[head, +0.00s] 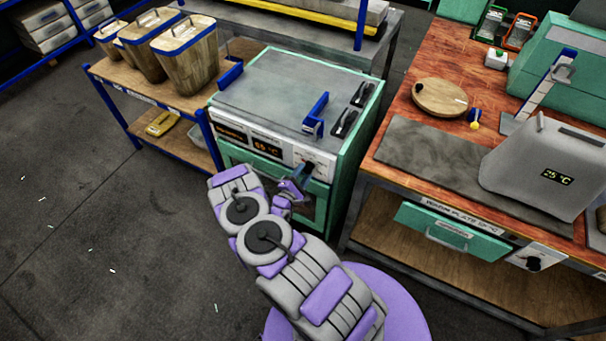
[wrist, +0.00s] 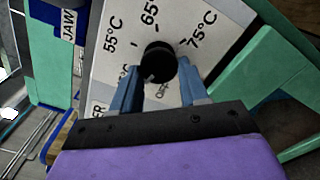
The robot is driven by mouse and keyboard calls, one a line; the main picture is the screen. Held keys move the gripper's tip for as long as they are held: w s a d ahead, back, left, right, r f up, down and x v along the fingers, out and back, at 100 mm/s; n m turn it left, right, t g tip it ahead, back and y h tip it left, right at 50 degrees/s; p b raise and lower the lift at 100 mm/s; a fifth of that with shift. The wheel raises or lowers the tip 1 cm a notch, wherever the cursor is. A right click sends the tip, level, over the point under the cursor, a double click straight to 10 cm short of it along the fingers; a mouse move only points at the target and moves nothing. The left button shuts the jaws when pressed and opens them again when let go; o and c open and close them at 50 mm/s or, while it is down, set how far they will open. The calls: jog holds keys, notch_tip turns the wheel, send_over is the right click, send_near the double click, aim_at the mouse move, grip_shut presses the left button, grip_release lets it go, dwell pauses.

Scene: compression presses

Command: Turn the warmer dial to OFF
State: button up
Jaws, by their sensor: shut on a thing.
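The warmer is a grey-topped cabinet (head: 270,95) with green sides, in the middle of the head view. Its front panel has a lit display (head: 266,146) that seems to read 65 °C. The warmer dial (wrist: 158,62) is a black round knob on a white plate in the wrist view. Marks for 55°C, 65°C and 75°C ring it, and OFF is printed just below it, between my fingers. My gripper (wrist: 158,85) is shut on the dial, one blue finger on each side. In the head view my gripper (head: 302,176) is at the warmer's front panel, partly hiding the dial.
A wooden bench (head: 440,80) to the right holds a grey box (head: 540,165) with a display and a round wooden board (head: 439,97). A shelf with wooden bins (head: 185,50) stands left of the warmer. The floor (head: 90,240) at left is clear apart from small scraps.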

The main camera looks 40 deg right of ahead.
jog(key=n, duration=0.5)
jog(key=shift+f+n, duration=0.15)
jog(key=shift+n, duration=0.25)
jog(key=n, duration=0.4)
jog(key=shift+s, duration=0.1)
jog(key=shift+n, duration=0.3)
jog(key=shift+n, duration=0.3)
jog(key=o, duration=1)
jog(key=p+v, duration=0.1)
jog(key=v, duration=1.6)
jog(key=shift+a, duration=0.2)
